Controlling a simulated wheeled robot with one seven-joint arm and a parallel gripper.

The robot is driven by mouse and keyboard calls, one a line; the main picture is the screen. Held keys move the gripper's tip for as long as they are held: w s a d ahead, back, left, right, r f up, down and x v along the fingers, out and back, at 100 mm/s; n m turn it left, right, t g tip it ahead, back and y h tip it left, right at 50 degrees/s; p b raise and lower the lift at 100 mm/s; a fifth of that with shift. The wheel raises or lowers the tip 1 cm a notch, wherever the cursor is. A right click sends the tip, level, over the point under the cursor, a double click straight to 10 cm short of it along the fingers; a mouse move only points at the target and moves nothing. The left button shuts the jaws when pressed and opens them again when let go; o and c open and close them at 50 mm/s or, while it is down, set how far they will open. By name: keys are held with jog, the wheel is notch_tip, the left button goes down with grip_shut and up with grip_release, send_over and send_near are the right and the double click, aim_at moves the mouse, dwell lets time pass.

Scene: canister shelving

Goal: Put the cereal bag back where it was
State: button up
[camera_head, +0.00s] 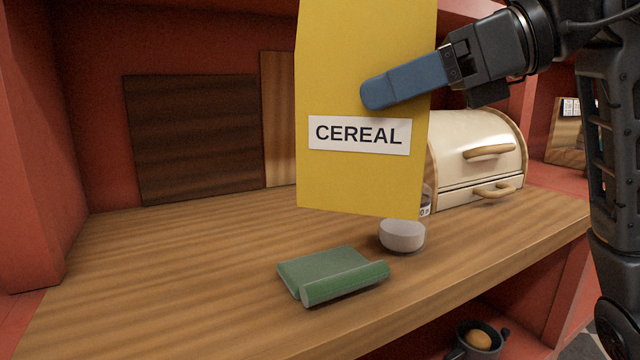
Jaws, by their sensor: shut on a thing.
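The yellow cereal bag (340,180) hangs upright above the wooden counter, with a white label reading CEREAL on its face. Its top runs out of the picture. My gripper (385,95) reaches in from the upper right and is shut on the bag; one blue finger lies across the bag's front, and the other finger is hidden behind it. The bag's lower edge shows in front of the counter's back part and hides part of a canister and the bread box.
A cream bread box (478,145) stands at the back right. A white bowl (402,236) and a folded green cloth (335,274) lie on the counter (170,270). Dark (190,135) and light boards lean at the back wall. The counter's left side is clear. A dark pot (478,342) sits below.

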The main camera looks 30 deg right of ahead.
jog(key=w+a+f+b, duration=0.1)
jog(key=w+a+f, duration=0.1)
jog(key=w+f, duration=0.6)
jog(key=shift+f, duration=0.5)
jog(key=shift+a, duration=0.1)
jog(key=shift+f+b, duration=0.4)
jog(key=o, duration=1.2)
jog(key=shift+r, duration=0.1)
